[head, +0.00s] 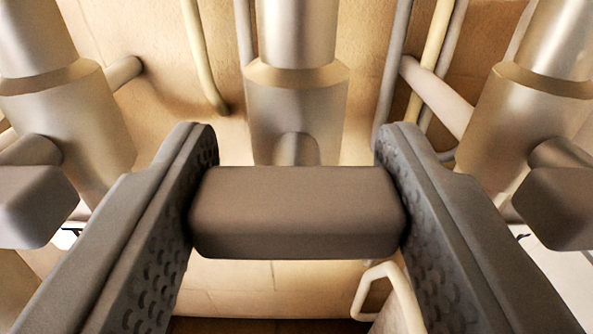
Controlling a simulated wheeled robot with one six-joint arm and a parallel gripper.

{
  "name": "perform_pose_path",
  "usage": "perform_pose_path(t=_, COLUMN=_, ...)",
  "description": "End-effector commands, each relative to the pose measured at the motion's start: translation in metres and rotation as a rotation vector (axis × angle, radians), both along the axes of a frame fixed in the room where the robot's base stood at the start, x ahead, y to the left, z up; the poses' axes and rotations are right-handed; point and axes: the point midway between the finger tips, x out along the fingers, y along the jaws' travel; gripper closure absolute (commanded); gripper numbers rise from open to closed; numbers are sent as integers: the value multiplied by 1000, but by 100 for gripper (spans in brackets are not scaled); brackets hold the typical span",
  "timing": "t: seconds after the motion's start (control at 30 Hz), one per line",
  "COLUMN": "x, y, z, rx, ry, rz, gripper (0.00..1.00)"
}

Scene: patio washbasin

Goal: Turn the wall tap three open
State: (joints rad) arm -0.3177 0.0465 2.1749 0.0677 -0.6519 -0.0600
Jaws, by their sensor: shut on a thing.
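The middle tap has a metal body (296,100) on the wall, upright in the centre of the view. Its dark bar-shaped handle (297,212) lies level in front of the body. My gripper (296,205) is shut on this handle, with one finger pad pressed against each end. The lower part of the tap body is hidden behind the handle. Which of the taps is number three cannot be told from this view.
Similar taps stand at the left (65,120) and right (525,120), each with a dark handle close outside my fingers. Thin pipes (205,55) run along the tan wall. A pale bent bar (385,285) shows below the handle at the right.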

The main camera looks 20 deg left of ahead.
Motion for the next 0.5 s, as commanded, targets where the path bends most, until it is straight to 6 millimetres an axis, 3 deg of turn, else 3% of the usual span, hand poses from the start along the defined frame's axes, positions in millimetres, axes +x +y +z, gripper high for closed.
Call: perform_pose_path(t=0.5, x=-1, y=1, z=-1, rx=-266, ry=-76, rz=0, gripper=76)
